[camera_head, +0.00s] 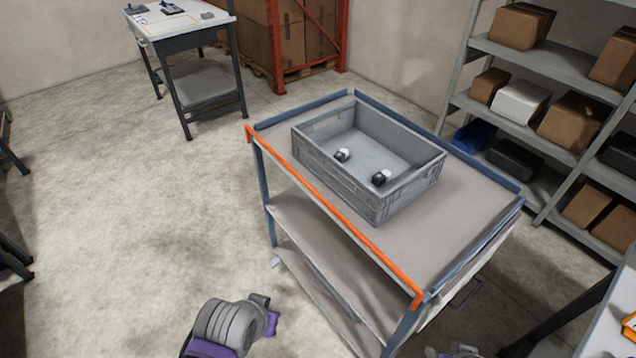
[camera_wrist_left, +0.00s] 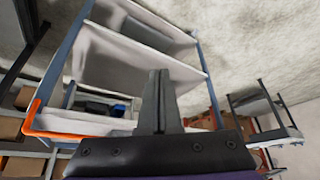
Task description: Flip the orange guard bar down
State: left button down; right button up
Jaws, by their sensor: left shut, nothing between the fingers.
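The orange guard bar (camera_head: 335,217) runs along the near left long side of the cart (camera_head: 440,240), at about the height of its top deck, with bent ends at both corners. It also shows in the left wrist view (camera_wrist_left: 62,135), at the lower left. My left gripper (camera_head: 268,314) is at the bottom of the head view, left of the cart and apart from the bar. In the left wrist view its fingers (camera_wrist_left: 158,80) are together and empty. A small part of my right arm (camera_head: 458,351) shows at the bottom edge; its fingers cannot be made out.
A grey crate (camera_head: 407,192) with two small black-and-white items stands on the cart's top deck. Shelving (camera_head: 540,69) with boxes is on the right. A worktable (camera_head: 190,40) stands at the back left. The floor left of the cart is clear.

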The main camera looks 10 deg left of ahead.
pick_arm(q)
jog(key=w+r+m+h, duration=0.1)
jog(key=w+r, duration=0.3)
jog(key=w, duration=0.6)
jog(key=w+a+r+m+h, duration=0.1)
jog(key=w+r+m, duration=0.3)
jog(key=w, duration=0.6)
jog(key=w+r+m+h, duration=0.1)
jog(key=w+r, duration=0.4)
jog(key=w, duration=0.5)
jog(key=shift+w+a+m+g+h+p, duration=0.3)
jog(key=shift+a+m+h+p, duration=0.1)
jog(key=shift+m, duration=0.4)
jog(key=shift+f, duration=0.1)
jog(key=x, duration=1)
jog(key=shift+s, duration=0.1)
jog(key=shift+s+a+b, duration=0.2)
jog(key=shift+s+b, duration=0.05)
jog(key=shift+b, duration=0.05)
